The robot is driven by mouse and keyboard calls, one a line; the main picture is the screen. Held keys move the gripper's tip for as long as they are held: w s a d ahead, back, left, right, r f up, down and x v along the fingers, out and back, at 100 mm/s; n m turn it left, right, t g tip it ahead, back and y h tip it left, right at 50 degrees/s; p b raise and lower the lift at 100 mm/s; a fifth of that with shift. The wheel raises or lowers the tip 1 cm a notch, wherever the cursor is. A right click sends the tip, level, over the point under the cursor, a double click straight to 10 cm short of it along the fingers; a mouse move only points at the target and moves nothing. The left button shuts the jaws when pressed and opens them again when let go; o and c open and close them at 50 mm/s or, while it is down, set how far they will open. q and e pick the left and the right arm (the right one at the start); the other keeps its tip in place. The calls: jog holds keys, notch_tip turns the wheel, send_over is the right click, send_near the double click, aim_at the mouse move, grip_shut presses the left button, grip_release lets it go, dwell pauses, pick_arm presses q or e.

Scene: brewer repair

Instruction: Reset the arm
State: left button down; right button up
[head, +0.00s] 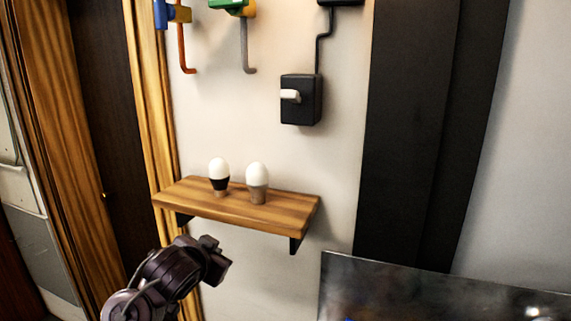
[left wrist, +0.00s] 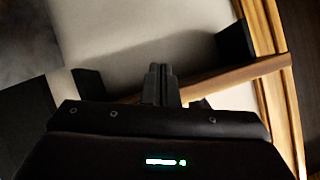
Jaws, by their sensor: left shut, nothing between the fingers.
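My left gripper (head: 218,256) comes in from the lower left of the head view. It is below and in front of a wooden wall shelf (head: 262,213), apart from it. In the left wrist view its fingers (left wrist: 160,84) are together with nothing between them. The underside edge of the shelf (left wrist: 235,77) shows behind the fingers there. Two light bulbs stand upright on the shelf: one with a black lower part (head: 219,177) and one with a grey lower part (head: 257,183). My right gripper is in neither view.
A black switch box (head: 301,104) with a white lever is on the wall above the shelf. Coloured hooked fixtures (head: 183,45) hang at the top. A dark metallic panel (head: 430,290) is at lower right. Wooden door trim (head: 150,110) stands left of the shelf.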

pick_arm(q)
jog(key=s+a+f+n+g, duration=0.2)
jog(key=s+f+g, duration=0.2)
jog(key=s+f, duration=0.95)
jog(key=s+a+f+n+g, duration=0.15)
jog(key=s+f, duration=0.25)
jog(key=s, duration=0.5)
jog(key=s+a+f+n+g, duration=0.1)
jog(key=s+f+g, duration=0.25)
jog(key=s, duration=0.55)
notch_tip(320, 180, down, 35)
jog(key=s+g+b, duration=0.1)
jog(key=s+b, duration=0.1)
jog(key=b, duration=0.3)
jog(key=s+a+f+b, duration=0.1)
jog(key=s+f+b, duration=0.1)
jog(key=s+f, duration=0.7)
jog(key=s+a+f+g+y+b, duration=0.1)
jog(key=s+a+f+b, duration=0.1)
jog(key=s+f, duration=0.8)
notch_tip(320, 180, down, 4)
jog(key=shift+r+m, duration=0.1)
jog(key=shift+m, duration=0.35)
